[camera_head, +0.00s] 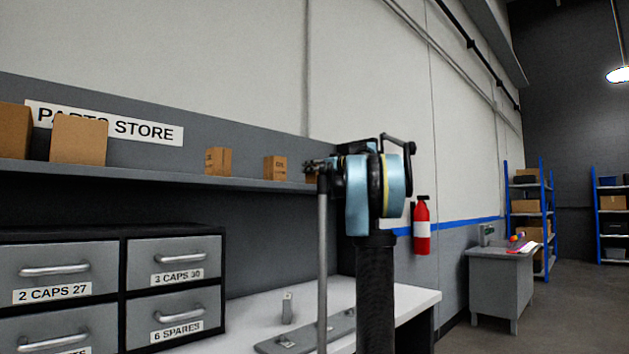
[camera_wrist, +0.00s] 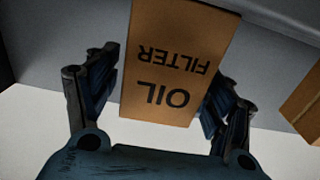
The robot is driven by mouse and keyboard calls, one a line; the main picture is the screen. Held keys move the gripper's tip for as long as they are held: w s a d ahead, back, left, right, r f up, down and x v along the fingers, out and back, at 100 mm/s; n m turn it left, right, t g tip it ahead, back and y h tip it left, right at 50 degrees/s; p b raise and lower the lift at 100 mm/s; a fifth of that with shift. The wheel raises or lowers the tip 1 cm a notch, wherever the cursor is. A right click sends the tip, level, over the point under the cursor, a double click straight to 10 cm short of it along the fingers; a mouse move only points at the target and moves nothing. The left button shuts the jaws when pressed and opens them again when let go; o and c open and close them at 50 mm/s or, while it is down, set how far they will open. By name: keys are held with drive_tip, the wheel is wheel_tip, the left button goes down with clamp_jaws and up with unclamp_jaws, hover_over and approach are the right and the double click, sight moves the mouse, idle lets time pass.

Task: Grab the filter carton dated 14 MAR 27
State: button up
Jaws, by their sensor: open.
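An orange-brown carton (camera_wrist: 172,60) printed OIL FILTER, upside down in the wrist view, stands between the two fingers of my gripper (camera_wrist: 165,78). The fingers are open, one on each side of it. I cannot tell if either touches it. No date is legible on its visible face. In the head view my gripper (camera_head: 312,168) is at the shelf's right part, in front of a mostly hidden carton (camera_head: 312,179). Two other small cartons stand to the left, one nearer (camera_head: 275,168) and one farther (camera_head: 218,161); their print is too small to read.
Larger brown boxes (camera_head: 79,139) stand on the left of the shelf (camera_head: 150,176). Labelled drawers (camera_head: 175,260) and a white worktop (camera_head: 410,299) lie below. Another carton (camera_wrist: 302,108) shows at the right edge of the wrist view, with a gap between.

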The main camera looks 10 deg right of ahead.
drive_tip(key=c, duration=1.4)
